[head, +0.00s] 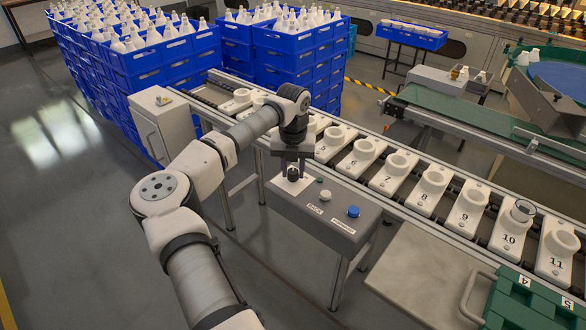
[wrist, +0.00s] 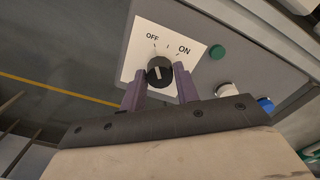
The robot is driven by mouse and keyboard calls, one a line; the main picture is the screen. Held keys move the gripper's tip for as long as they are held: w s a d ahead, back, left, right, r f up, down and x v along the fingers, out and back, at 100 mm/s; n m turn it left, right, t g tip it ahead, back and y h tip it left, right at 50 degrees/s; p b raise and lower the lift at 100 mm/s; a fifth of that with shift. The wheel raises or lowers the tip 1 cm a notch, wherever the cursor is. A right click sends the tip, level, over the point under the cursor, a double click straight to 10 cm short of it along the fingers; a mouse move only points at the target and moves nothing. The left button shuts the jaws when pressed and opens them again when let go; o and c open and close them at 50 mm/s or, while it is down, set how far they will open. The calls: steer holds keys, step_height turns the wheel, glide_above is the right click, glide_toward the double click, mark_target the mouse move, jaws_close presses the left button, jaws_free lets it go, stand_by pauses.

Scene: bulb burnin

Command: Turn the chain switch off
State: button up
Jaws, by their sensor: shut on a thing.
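The chain switch is a round black knob (wrist: 159,72) on a white plate (wrist: 138,56) marked OFF at upper left and ON at upper right in the wrist view. A pale mark shows on the knob, but I cannot tell exactly which label it points to. My gripper (wrist: 160,86) has its two purple fingers on either side of the knob and is shut on it. In the head view my gripper (head: 292,164) points down over the plate at the left end of the grey control box (head: 312,214). The knob (head: 293,174) is partly hidden by the fingers there.
A green button (wrist: 217,52), a white button (wrist: 227,90) and a blue button (wrist: 265,105) sit right of the switch. Behind the box runs a conveyor (head: 397,205) with numbered white holders. Blue crates (head: 150,75) are stacked at upper left. A green crate (head: 530,305) is at lower right.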

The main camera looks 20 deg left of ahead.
mark_target(293, 171)
steer(key=o, duration=1)
steer(key=shift+c, duration=0.2)
steer(key=shift+r, duration=0.1)
step_height(293, 171, up, 14)
steer(key=b, duration=0.2)
